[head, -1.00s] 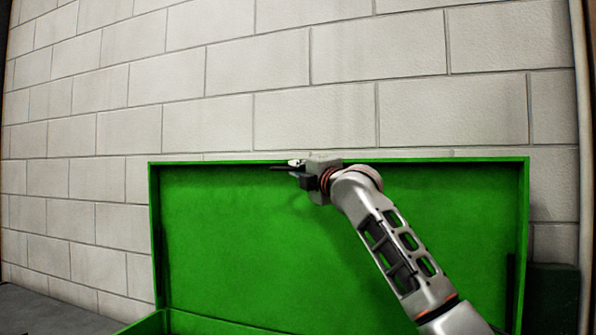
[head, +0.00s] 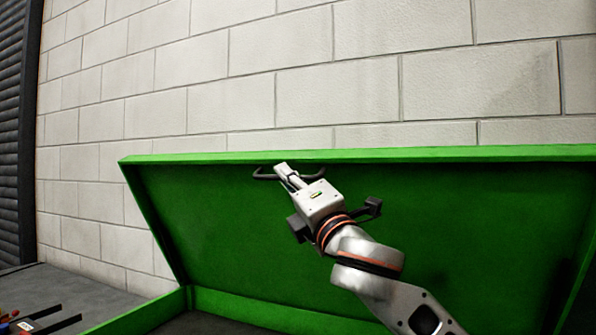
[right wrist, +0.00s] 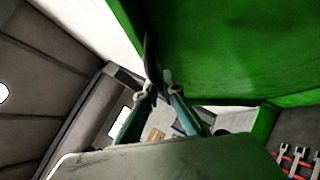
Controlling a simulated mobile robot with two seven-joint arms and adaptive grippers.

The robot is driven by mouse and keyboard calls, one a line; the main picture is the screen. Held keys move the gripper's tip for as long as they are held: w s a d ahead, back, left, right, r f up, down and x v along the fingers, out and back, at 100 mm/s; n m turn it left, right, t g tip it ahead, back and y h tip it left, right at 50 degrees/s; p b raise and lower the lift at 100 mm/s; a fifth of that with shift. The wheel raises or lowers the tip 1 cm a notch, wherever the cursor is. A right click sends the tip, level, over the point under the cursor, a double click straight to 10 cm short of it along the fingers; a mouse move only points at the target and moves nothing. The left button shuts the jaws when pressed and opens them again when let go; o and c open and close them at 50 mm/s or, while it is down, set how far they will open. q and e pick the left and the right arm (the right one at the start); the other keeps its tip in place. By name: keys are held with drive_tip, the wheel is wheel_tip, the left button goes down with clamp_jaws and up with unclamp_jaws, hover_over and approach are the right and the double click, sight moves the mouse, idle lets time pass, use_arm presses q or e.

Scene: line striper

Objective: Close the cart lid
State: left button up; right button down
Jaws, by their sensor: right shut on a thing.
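The green cart lid (head: 230,225) stands open and tilted in front of the brick wall. It also fills the upper right of the right wrist view (right wrist: 220,50). A dark curved handle (head: 262,176) sits on its inner face near the top edge. My right gripper (head: 281,168) is shut on this handle. In the right wrist view the handle (right wrist: 150,58) runs down to my fingertips (right wrist: 158,88), which hide part of the grip. The green cart rim (head: 150,315) shows at the bottom left. My left gripper is not in view.
A pale block wall (head: 300,75) rises behind the lid. A dark ribbed shutter (head: 15,140) is at the far left. Colourful items and dark prongs (head: 50,322) show at the lower left. In the right wrist view several wrenches (right wrist: 298,160) appear at the lower right.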

drive_tip(key=shift+s+a+f, duration=0.15)
drive_tip(key=shift+s+f, duration=0.15)
drive_tip(key=shift+s, duration=0.05)
drive_tip(key=c, duration=2.2)
unclamp_jaws()
drive_tip(key=shift+o, duration=0.2)
drive_tip(key=v, duration=0.7)
drive_tip(key=shift+s+f, duration=0.1)
drive_tip(key=shift+f, duration=0.05)
